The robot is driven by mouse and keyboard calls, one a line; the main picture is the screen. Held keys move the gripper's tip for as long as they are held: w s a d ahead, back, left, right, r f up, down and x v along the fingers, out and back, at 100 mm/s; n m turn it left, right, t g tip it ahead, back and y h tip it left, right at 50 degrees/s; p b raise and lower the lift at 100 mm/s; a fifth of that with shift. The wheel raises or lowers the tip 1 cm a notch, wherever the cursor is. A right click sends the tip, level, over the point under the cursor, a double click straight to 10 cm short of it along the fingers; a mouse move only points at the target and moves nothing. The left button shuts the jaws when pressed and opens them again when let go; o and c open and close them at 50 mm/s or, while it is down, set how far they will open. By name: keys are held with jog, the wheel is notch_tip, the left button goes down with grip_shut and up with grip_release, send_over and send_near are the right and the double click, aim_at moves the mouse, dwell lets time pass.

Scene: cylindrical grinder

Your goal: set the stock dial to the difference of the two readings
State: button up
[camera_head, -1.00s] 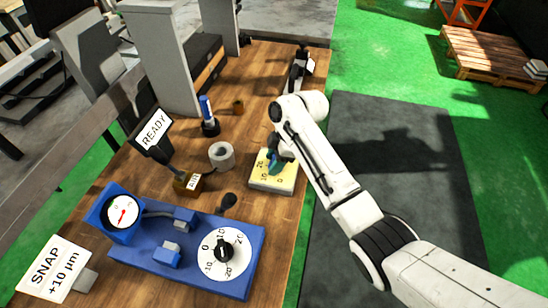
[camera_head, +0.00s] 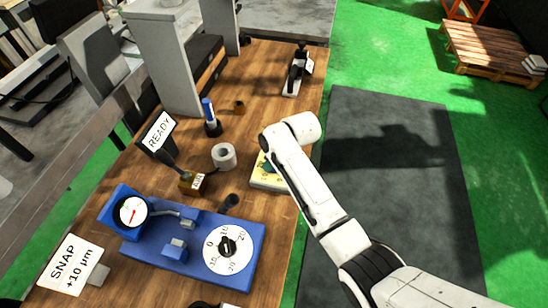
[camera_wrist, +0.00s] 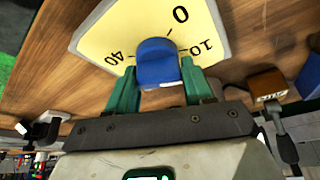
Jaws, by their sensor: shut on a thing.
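A yellow dial plate (camera_wrist: 130,25) fills the top of the wrist view, with the marks 0, 10 and 40 readable. The blue knob (camera_wrist: 157,60) stands on it, between the green fingers of my gripper (camera_wrist: 160,80), which is shut on it. I cannot tell the knob's exact setting. A round gauge (camera_head: 131,211) with a red needle sits on a blue fixture (camera_head: 190,266). A card (camera_head: 72,265) reads SNAP +10 µm.
The fixture carries a white dial (camera_head: 228,262) with a black knob. A READY sign (camera_head: 157,132), a labelled brown block (camera_head: 192,183), a tape roll (camera_head: 224,157) and a blue-topped item (camera_head: 210,115) stand on the wooden bench (camera_head: 262,70).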

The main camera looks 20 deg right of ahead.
jog(key=shift+m, duration=0.5)
jog(key=o, duration=1)
jog(key=v, duration=1)
jog(key=shift+s+a+r+b, duration=0.1)
jog(key=shift+s+r+b, duration=0.15)
jog(key=shift+r+b, duration=0.1)
